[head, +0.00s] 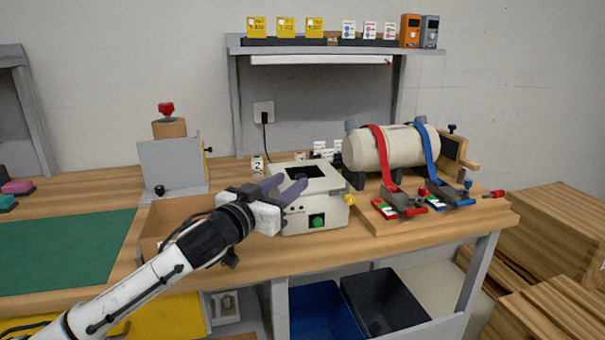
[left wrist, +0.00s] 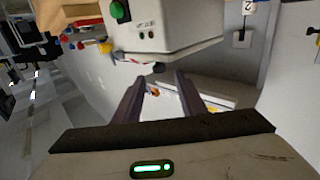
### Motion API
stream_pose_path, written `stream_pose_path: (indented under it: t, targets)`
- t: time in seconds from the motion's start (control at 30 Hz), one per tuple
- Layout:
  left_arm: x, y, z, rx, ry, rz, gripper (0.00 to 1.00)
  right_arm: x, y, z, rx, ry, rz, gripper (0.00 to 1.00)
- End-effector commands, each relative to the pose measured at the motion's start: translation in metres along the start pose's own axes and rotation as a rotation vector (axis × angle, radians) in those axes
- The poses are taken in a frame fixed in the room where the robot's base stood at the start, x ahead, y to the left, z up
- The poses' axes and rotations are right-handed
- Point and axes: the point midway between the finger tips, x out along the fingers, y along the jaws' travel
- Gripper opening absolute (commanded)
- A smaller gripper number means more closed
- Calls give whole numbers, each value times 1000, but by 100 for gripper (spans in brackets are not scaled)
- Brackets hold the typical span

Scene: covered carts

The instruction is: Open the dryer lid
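The dryer appears to be the cream box (head: 318,212) with a green button on its front and a yellow knob at its right corner. A dark square shows in its top; I cannot tell whether this is an opening or a window in the lid. My left gripper (head: 283,190) is at the box's left front, its purple fingers spread, partly covering the box. In the left wrist view the fingers (left wrist: 160,88) are apart with nothing held between them, and the box (left wrist: 175,25) is just beyond their tips. My right gripper is not in view.
A cardboard tray (head: 155,222) is left of the box, partly behind my left arm. A cream drum with red and blue straps (head: 385,148) stands to the right. A green mat (head: 65,248) lies at left. A shelf (head: 335,48) is above. Bins sit below the bench.

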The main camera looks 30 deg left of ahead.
Motion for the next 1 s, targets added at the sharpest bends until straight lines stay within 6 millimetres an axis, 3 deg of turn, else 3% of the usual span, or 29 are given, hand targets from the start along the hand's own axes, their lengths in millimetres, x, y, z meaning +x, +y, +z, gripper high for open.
stream_pose_path:
  t: [0.2,0.4,0.8,1.0]
  targets:
    - [36,0,-2,0,2,-1,38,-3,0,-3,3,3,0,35]
    - [56,0,0,0,0,0,38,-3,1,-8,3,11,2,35]
    - [62,0,1,1,-2,1,38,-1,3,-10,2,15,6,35]
    - [62,0,1,1,-2,0,4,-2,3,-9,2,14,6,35]
